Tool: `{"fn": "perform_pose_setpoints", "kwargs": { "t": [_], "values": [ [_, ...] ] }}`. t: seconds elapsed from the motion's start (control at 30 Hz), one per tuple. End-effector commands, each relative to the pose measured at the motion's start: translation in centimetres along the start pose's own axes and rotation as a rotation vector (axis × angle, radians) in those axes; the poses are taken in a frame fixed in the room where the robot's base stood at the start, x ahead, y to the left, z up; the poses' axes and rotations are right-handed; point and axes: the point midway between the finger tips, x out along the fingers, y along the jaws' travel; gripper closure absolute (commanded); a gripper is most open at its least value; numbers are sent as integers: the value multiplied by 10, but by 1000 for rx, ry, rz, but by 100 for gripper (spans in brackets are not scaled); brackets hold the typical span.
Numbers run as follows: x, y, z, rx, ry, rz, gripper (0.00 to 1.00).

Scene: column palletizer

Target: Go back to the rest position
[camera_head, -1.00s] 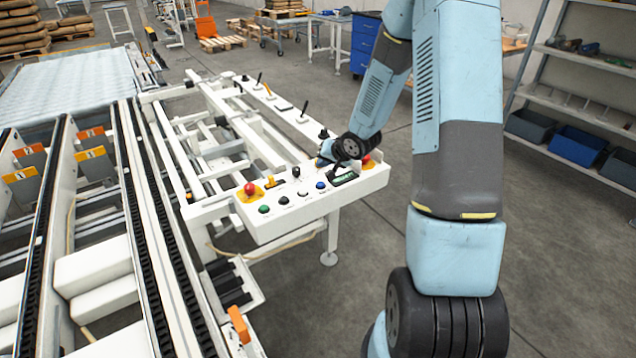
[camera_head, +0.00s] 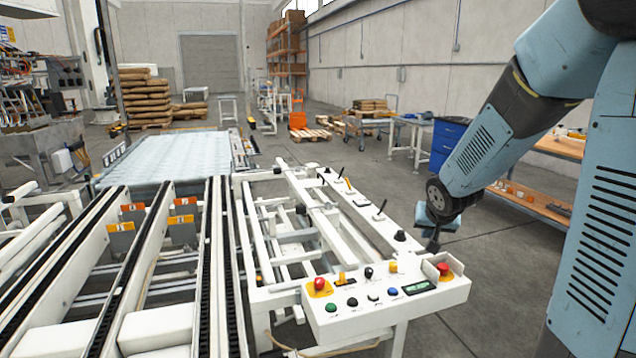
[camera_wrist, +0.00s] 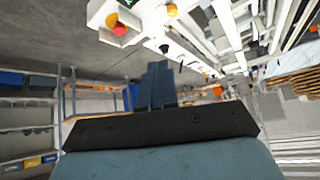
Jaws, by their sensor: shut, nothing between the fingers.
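The console shows upside down at the top of the wrist view, with a red button (camera_wrist: 119,29) on a white housing.
Roller conveyors with black chains (camera_head: 135,265) fill the left. Levers (camera_head: 381,207) stand along the console's long arm. Grey floor (camera_head: 480,300) is open right of the console.

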Motion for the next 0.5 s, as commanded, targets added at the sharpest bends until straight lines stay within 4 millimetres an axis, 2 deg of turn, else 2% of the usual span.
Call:
{"fn": "perform_pose_setpoints", "kwargs": {
  "t": [0.03, 0.27, 0.5],
  "values": [
    [-17, 1, -1, -10, 4, 14, 100],
    [-83, 7, 12, -52, -23, 66, 100],
    [-149, 10, 38, -90, -64, 77, 100]
  ]
}}
